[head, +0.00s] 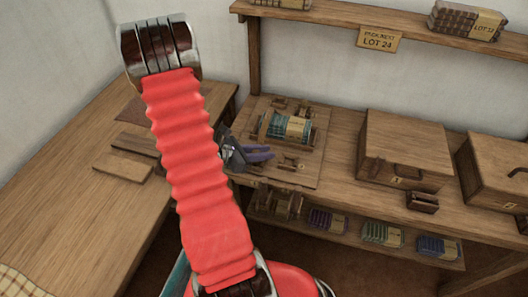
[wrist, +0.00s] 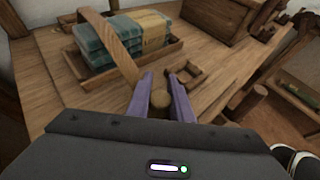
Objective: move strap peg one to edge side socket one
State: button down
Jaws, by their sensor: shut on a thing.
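My gripper (head: 262,155) is at the front of a wooden board (head: 304,178) on the bench. In the wrist view, its purple fingers (wrist: 154,97) are shut on a round wooden peg (wrist: 159,102), taken as strap peg one. The peg's lower end is hidden. A flat tan strap (wrist: 112,42) slants from upper left down to the left finger. It crosses in front of a tray (wrist: 170,56) of blue-grey bundles (wrist: 105,48). A small square wooden socket (wrist: 190,78) sits just right of the fingertips. I cannot tell which numbered socket it is.
Two lidded wooden boxes (head: 400,150) (head: 500,165) stand to the right. A small brown block (head: 422,202) lies before the nearer box. A lower shelf (head: 330,232) holds coloured bundles. Flat boards (head: 125,165) lie on the left bench. A high shelf (head: 385,24) runs above.

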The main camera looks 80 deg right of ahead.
jog(key=c, duration=1.6)
grip_release()
jog(key=shift+r, duration=0.1)
jog(key=shift+w+a+r, duration=0.25)
jog(key=shift+w, duration=0.15)
jog(key=shift+v, duration=5.5)
